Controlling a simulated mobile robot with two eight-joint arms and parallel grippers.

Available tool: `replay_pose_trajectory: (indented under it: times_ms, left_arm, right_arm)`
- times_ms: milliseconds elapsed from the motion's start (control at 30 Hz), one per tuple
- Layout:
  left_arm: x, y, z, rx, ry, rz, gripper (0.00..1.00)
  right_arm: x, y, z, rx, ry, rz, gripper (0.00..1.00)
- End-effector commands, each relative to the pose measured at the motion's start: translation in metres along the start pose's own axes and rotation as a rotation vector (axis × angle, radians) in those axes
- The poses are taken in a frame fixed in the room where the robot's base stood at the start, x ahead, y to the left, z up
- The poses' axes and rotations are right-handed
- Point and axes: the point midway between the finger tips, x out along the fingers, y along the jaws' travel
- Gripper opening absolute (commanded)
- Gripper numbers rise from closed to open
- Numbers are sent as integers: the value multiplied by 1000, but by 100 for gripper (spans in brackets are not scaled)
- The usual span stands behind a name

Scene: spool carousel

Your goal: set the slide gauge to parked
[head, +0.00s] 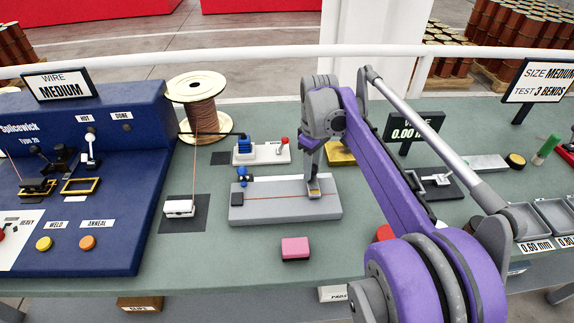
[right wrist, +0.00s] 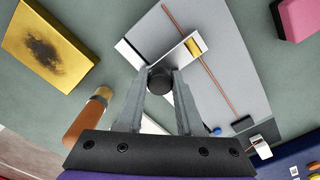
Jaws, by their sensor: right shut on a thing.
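The slide gauge is a grey block (head: 285,210) on the green bench, with a copper-coloured wire lying along its top. Its slider, a pale crosspiece with a yellow part (head: 314,191), sits near the block's right end. The block (right wrist: 232,62) and the slider's yellow part (right wrist: 194,47) also show in the right wrist view. My right gripper (head: 312,176) is shut on the slider's dark round knob (right wrist: 160,80), with one finger on each side. The arm hides part of the bench right of the gauge. My left gripper is not in view.
A white-based fixture (head: 265,153) with a red knob stands behind the gauge. A yellow pad (head: 340,158) lies behind right. A pink block (head: 295,248) lies in front. The wire display (head: 414,130) stands right. The blue welder (head: 100,190) and wire spool (head: 196,100) stand left.

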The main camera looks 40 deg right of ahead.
Motion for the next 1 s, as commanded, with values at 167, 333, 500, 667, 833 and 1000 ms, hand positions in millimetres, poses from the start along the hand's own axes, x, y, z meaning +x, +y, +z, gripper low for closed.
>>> replay_pose_trajectory:
  times_ms: [167, 333, 500, 667, 833, 1000]
  left_arm:
    - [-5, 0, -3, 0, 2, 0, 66]
    - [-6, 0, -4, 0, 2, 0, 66]
    - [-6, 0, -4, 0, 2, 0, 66]
    - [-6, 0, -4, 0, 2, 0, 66]
    - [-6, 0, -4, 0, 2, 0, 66]
    - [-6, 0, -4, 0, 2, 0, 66]
  right_arm:
    - [-2, 20, 19, 4, 0, 2, 0]
    - [-1, 27, 26, 2, 0, 1, 0]
    - [-1, 28, 28, 1, -1, 3, 0]
    - [-1, 29, 28, 1, -2, 4, 0]
    - [-1, 29, 28, 1, -2, 4, 64]
    - [0, 28, 27, 0, -1, 2, 66]
